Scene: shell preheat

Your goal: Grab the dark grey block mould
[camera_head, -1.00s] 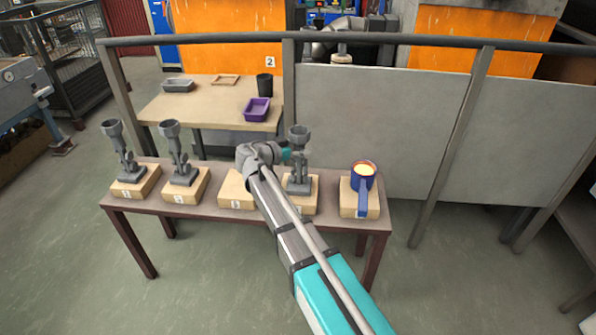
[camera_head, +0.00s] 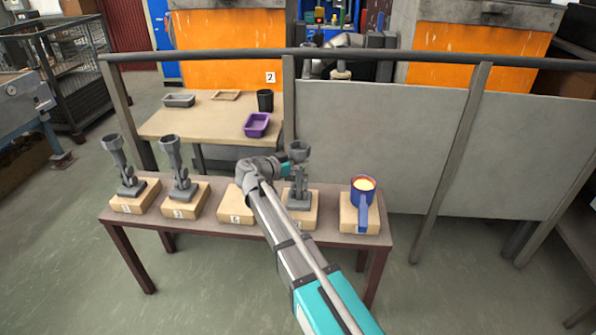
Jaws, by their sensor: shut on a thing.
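A grey mould (camera_head: 298,195) with a funnel-shaped cup on top and a flat base stands upright on a pale wooden block, right of the middle of the near table. I take it for the dark grey block mould. My gripper (camera_head: 288,168) reaches it from the left and is shut on its upper part, below the cup. The mould still rests on its block, as far as I can tell. The fingers are small and partly hidden by my arm. Two similar grey moulds stand on blocks at the left, one at the far left (camera_head: 129,186) and one beside it (camera_head: 184,188).
Behind, another table (camera_head: 190,125) holds a purple tray (camera_head: 256,126), a grey tray (camera_head: 179,100) and a black cup (camera_head: 265,100). A railing (camera_head: 400,58) and panels stand behind.

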